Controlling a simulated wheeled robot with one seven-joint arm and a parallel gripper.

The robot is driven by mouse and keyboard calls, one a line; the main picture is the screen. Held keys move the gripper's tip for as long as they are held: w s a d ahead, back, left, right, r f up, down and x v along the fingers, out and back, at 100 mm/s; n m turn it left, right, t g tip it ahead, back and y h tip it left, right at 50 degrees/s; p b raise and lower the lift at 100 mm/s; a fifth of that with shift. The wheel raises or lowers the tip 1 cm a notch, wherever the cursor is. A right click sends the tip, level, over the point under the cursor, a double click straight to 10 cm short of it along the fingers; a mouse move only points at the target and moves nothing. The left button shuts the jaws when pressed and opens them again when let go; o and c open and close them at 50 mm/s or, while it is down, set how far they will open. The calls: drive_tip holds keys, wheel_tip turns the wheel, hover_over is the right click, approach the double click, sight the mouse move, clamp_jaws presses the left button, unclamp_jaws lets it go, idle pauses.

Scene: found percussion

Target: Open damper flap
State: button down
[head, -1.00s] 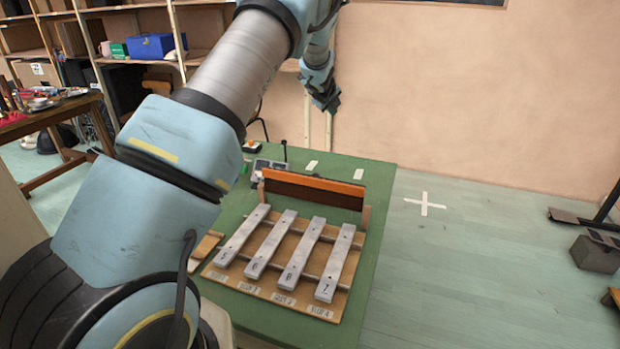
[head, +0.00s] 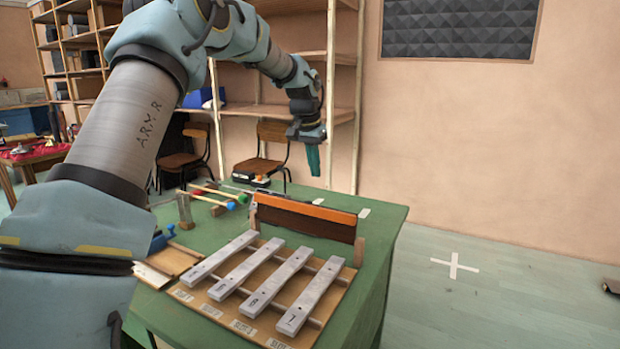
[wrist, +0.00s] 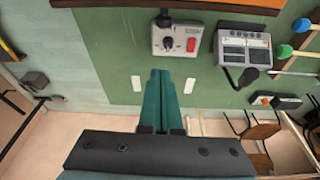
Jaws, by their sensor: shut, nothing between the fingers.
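The damper flap (head: 305,217) is a long dark board with an orange top edge. It stands on edge behind the grey metal bars (head: 252,276) of the wooden instrument on the green table. An orange-edged strip of it also shows at the top of the wrist view (wrist: 228,5). My gripper (head: 313,160) points down, shut and empty, above and beyond the flap near the table's far edge. In the wrist view its teal fingers (wrist: 161,84) are together over the green table top, apart from the flap.
A control box with a knob and red switch (wrist: 177,38) and a grey keyed device (wrist: 243,50) lie between gripper and flap in the wrist view. Mallets (head: 225,199) lie left of the flap. Chairs (head: 262,155) and shelves stand behind.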

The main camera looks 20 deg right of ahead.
sight(304, 216)
wheel_tip(304, 216, down, 8)
drive_tip(key=s+a+p, duration=0.1)
drive_tip(key=p, duration=0.1)
drive_tip(key=shift+a+r, duration=0.2)
drive_tip(key=shift+a, duration=0.1)
drive_tip(key=shift+s+a+b, duration=0.1)
drive_tip(key=shift+b, duration=0.3)
